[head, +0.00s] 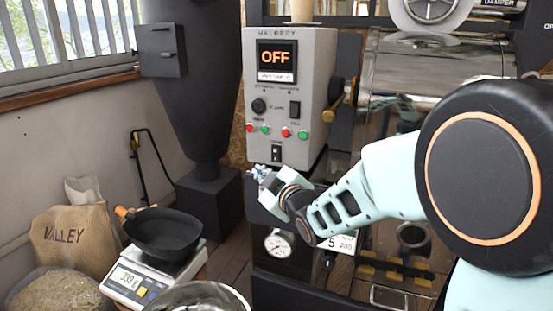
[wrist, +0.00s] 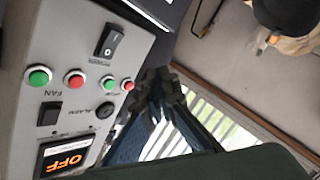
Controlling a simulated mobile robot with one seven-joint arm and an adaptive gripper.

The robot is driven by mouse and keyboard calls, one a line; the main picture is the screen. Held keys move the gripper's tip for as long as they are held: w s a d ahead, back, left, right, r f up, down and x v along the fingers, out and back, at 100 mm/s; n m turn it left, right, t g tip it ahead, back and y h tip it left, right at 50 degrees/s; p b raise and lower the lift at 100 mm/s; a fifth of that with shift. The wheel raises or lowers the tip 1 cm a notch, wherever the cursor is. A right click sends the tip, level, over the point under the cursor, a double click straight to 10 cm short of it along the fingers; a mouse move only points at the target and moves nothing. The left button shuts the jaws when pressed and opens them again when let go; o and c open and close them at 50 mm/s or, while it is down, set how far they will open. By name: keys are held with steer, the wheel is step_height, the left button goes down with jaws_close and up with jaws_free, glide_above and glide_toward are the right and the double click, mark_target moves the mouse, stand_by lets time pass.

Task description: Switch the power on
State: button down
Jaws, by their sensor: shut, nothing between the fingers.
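The grey control box (head: 313,75) in the head view has a display (head: 277,62) that reads OFF. Low on its face is a small black rocker switch (head: 276,153). In the wrist view the box face appears turned, and the black power rocker (wrist: 109,42) shows at its upper part. My gripper (head: 262,172) is just below and left of that rocker in the head view. In the wrist view my gripper (wrist: 160,85) is shut and empty, its dark fingertips apart from the rocker in the picture. Whether it touches the box cannot be told.
A pressure gauge (head: 279,243) sits below my gripper. A scale (head: 128,281) with a black pan (head: 163,233) and a sack (head: 75,238) stand left.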

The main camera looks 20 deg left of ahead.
mark_target(275, 155)
steer(key=w+f+p, duration=0.1)
steer(key=w, duration=0.6)
steer(key=shift+d, duration=0.3)
steer(key=shift+w, duration=0.25)
stand_by(0.9)
steer(key=shift+w, duration=0.25)
steer(key=shift+w, duration=0.35)
stand_by(0.6)
steer(key=shift+s+f, duration=0.1)
steer(key=shift+s, duration=0.1)
steer(key=shift+s+b, duration=0.6)
steer(key=shift+s, duration=0.1)
